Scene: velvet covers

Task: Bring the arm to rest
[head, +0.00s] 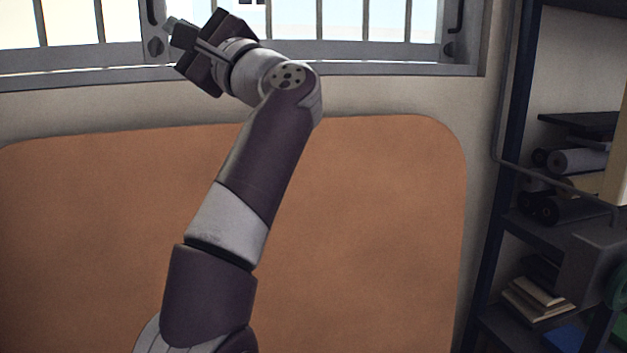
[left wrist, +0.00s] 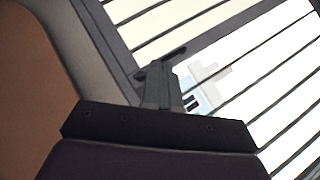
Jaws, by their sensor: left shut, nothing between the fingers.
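My left arm rises from the bottom of the head view and bends at the top. My left gripper (head: 177,38) is at the upper left, in front of the barred window. It is shut and empty. In the left wrist view the gripper (left wrist: 163,75) shows as dark fingers against the bars, with nothing between them. My right gripper is in neither view.
A barred window (head: 385,22) with a grey sill (head: 400,69) is behind the gripper. An orange-brown panel (head: 370,220) fills the wall below. At the right, a dark shelf (head: 545,228) holds rolls (head: 580,160) and books (head: 537,300).

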